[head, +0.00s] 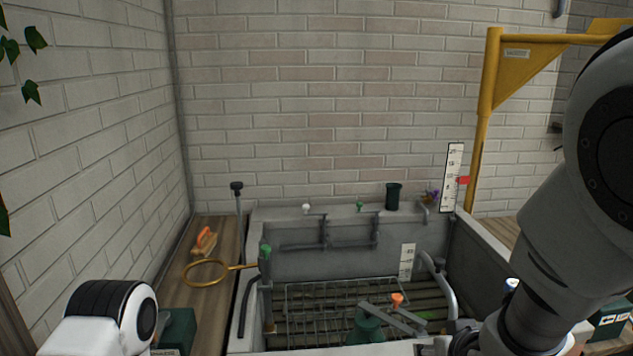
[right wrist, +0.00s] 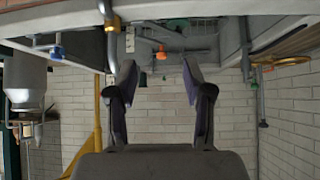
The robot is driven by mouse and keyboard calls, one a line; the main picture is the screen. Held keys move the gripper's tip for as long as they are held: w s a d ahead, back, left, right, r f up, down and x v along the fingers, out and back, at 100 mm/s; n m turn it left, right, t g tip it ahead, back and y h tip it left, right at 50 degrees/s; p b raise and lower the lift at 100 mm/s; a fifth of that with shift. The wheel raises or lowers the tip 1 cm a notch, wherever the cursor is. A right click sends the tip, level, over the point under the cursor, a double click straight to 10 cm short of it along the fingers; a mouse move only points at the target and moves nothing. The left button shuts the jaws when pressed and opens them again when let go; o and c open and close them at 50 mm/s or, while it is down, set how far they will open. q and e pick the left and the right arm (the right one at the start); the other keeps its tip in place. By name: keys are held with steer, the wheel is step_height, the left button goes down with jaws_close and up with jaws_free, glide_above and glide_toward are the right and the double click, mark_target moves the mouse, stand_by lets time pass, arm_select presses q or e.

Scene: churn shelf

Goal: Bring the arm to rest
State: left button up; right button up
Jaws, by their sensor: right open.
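My right arm comes down from the upper right in the head view, and its lower end runs to the bottom edge. In the right wrist view my right gripper (right wrist: 154,82) is open, with its two dark fingers spread apart and nothing between them. Past the fingertips are an orange knob (right wrist: 161,54) and the brick wall (right wrist: 155,120), and this view looks upside down. My left arm shows only as a white and black link at the lower left of the head view. Its gripper is out of view.
A grey sink-like basin (head: 290,228) with a wire rack (head: 310,305) stands ahead. A yellow post (head: 479,150) rises at its back right. A gold hoop (head: 206,272) and orange-handled brush (head: 204,241) are on the left wooden top (head: 200,300). A dark green cup (head: 393,196) stands at the back.

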arm_select(q)
steer(key=shift+s, duration=0.1)
arm_select(e)
steer(key=s+d+f+g, duration=0.2)
steer(key=s+f+g, duration=0.2)
steer(key=s+f, duration=0.8)
steer(key=s+d+f+g, duration=0.2)
steer(key=s+f+g, duration=0.3)
steer(key=s+f, duration=0.8)
step_height(320, 180, down, 7)
steer(key=shift+s+d+f+m, duration=0.2)
steer(key=shift+s+d+m, duration=0.05)
steer(key=shift+d+m, duration=0.15)
arm_select(q)
steer(key=shift+r, duration=0.1)
arm_select(e)
steer(key=shift+d, duration=0.1)
steer(key=shift+c, duration=0.4)
